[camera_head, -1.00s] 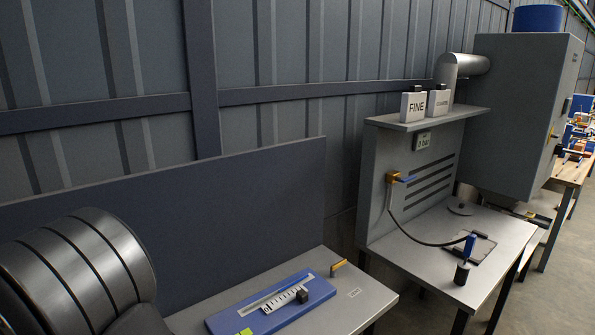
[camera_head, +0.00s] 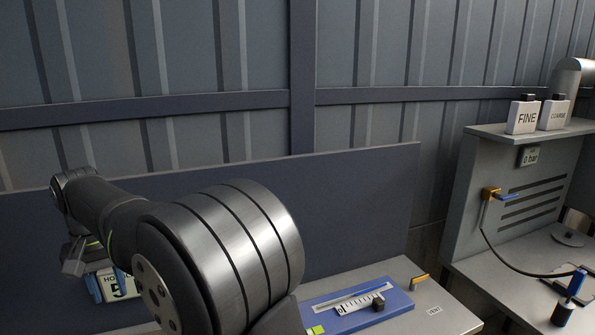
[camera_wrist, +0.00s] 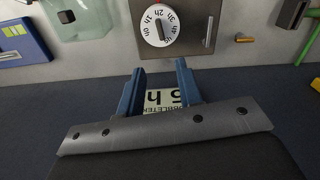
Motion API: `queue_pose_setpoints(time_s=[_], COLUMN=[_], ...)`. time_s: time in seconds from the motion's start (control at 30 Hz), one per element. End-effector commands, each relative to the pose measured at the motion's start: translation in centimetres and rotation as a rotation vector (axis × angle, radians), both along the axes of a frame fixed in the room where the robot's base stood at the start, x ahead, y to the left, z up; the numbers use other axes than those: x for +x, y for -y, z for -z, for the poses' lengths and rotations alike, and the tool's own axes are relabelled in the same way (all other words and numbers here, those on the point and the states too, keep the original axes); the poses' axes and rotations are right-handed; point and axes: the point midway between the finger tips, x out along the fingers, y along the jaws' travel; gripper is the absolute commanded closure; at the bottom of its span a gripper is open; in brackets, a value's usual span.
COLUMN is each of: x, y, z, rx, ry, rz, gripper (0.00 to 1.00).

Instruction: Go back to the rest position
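My gripper (camera_wrist: 160,72) shows in the wrist view with its two blue fingers well apart. A white card (camera_wrist: 168,98) with a large "5 h" lies behind and between the fingers; I cannot tell how far beyond them it is. No object is clearly clamped. In the head view my arm reaches to the left, and the blue fingers (camera_head: 107,286) show low at the left edge in front of a card with a "5". My arm hides part of that area.
The wrist view shows a dial (camera_wrist: 158,27) on a grey box and a greenish glass vessel (camera_wrist: 80,15). In the head view, a blue tray (camera_head: 335,315) with a scale lies on the bench. "FINE" and "COARSE" bottles (camera_head: 523,115) stand on a shelf at right.

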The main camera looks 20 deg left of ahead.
Motion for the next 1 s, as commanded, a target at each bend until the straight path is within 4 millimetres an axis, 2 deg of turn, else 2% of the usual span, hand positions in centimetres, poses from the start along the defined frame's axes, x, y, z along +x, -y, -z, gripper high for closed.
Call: queue_pose_setpoints(time_s=[0.03,0.77,0.97,1.0], x=[0.0,0.0,0.0,0.0], y=[0.1,0.1,0.0,-0.1], z=[1.3,16.0,16.0,14.8], rx=[-0.006,-0.005,-0.001,0.004], ry=[-0.002,-0.001,-0.001,0.0], rz=[0.0,0.0,0.146,0.141], gripper=[0.67,0.67,0.67,0.67])
